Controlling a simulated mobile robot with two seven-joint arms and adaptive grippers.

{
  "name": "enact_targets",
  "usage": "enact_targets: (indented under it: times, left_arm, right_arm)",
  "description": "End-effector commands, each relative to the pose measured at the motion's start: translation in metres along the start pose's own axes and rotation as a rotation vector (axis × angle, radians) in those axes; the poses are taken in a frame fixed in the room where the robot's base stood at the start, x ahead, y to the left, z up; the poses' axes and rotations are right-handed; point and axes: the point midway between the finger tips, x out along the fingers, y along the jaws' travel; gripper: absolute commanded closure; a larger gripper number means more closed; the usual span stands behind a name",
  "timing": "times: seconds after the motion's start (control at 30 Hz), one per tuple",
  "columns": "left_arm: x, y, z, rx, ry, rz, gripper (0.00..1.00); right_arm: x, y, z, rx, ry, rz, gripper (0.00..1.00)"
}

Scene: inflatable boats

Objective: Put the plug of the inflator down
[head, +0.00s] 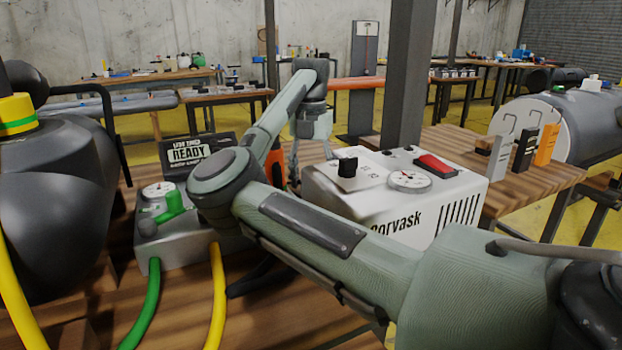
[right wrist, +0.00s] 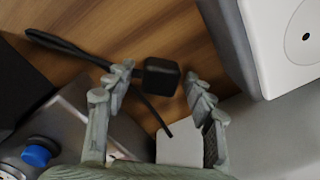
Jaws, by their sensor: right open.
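A black block-shaped plug (right wrist: 162,76) with a black cable shows in the right wrist view, over the wooden table top. My right gripper (right wrist: 157,74) is open, its two fingers apart on either side of the plug, with gaps visible. I cannot tell whether the plug rests on the wood. In the head view my right arm reaches across to the far side of the table, where the gripper (head: 294,160) is partly hidden; the plug is not visible there. A white "norvask" machine (head: 425,215) with a gauge and red switch stands beside the arm. My left gripper is out of view.
A grey unit (head: 190,255) with a gauge and green and yellow hoses stands left of my arm, before a black "READY" sign (head: 198,150). A dark column (head: 405,75) rises behind the white machine. Bare wood (right wrist: 185,30) shows beyond the plug.

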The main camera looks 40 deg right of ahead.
Motion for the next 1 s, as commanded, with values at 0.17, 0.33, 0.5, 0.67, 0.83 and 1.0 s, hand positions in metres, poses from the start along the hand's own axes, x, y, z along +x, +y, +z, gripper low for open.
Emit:
enact_targets:
  times: [0.17,0.33,0.5,0.67,0.83,1.0]
  left_arm:
    - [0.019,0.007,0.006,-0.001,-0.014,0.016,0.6]
    - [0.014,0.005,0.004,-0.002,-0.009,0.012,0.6]
    - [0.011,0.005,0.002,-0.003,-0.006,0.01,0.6]
    - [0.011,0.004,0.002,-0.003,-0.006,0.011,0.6]
    - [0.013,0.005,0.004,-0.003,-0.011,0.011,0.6]
    - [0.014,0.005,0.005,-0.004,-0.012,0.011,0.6]
  right_arm:
    - [-0.02,0.001,0.001,0.0,-0.003,0.003,0.46]
    - [-0.06,0.0,0.001,0.0,-0.004,0.004,0.46]
    - [-0.097,0.0,0.001,-0.001,-0.002,0.002,0.46]
    - [-0.12,0.0,0.001,0.001,-0.001,0.001,0.46]
    - [-0.13,0.0,0.0,0.0,0.0,0.0,0.46]
    - [-0.131,0.0,0.0,0.001,0.0,-0.001,0.46]
